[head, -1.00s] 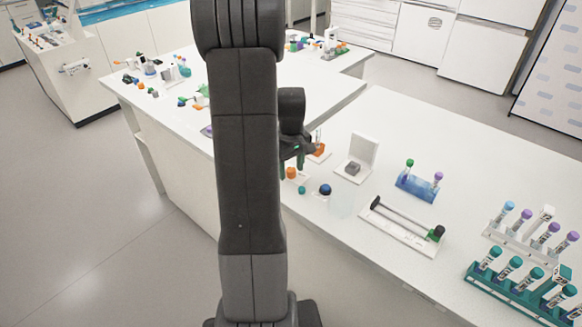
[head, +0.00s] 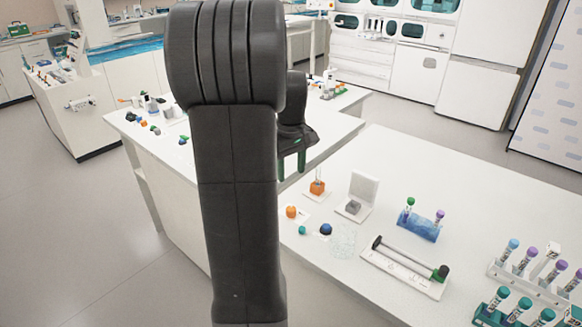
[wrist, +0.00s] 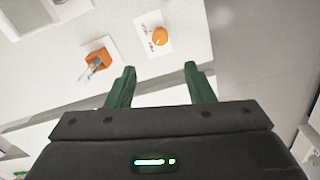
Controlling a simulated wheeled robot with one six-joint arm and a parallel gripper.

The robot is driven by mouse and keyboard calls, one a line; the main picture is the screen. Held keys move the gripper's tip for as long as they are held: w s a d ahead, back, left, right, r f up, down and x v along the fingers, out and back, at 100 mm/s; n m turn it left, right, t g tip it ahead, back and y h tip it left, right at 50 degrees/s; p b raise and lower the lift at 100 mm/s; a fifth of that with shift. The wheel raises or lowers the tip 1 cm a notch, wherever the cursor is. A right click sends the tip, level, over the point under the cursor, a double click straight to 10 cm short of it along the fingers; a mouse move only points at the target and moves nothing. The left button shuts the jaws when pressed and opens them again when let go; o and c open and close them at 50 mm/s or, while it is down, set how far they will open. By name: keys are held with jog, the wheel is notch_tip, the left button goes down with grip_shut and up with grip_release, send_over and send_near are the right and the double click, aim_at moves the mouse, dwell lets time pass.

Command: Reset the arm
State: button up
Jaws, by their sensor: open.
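My gripper (head: 292,162) is open and empty, with its green fingers pointing down, in the air near the left edge of the white bench (head: 420,163). In the wrist view my gripper (wrist: 160,78) shows two green fingers spread apart with nothing between them. Beyond the fingertips lie an orange block (wrist: 98,60) with a thin clear piece in it and a round orange object (wrist: 160,36) on a white card. In the head view the same orange block (head: 317,187) and orange object (head: 291,211) are on the bench below my gripper. My arm hides part of the scene.
A small white stand (head: 362,192) holding a grey block, a blue rack (head: 418,224) with tubes, a black-rod device (head: 405,265) and a teal-capped tube group (head: 515,308) are on the bench. Blue (head: 326,229) and teal balls sit near its front edge.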

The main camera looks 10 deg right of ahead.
aim_at(291, 209)
jog(key=shift+r, duration=0.2)
notch_tip(291, 209, down, 14)
jog(key=shift+r+p, duration=0.1)
jog(key=shift+p, duration=0.25)
dwell(0.4)
jog(key=shift+r, duration=0.1)
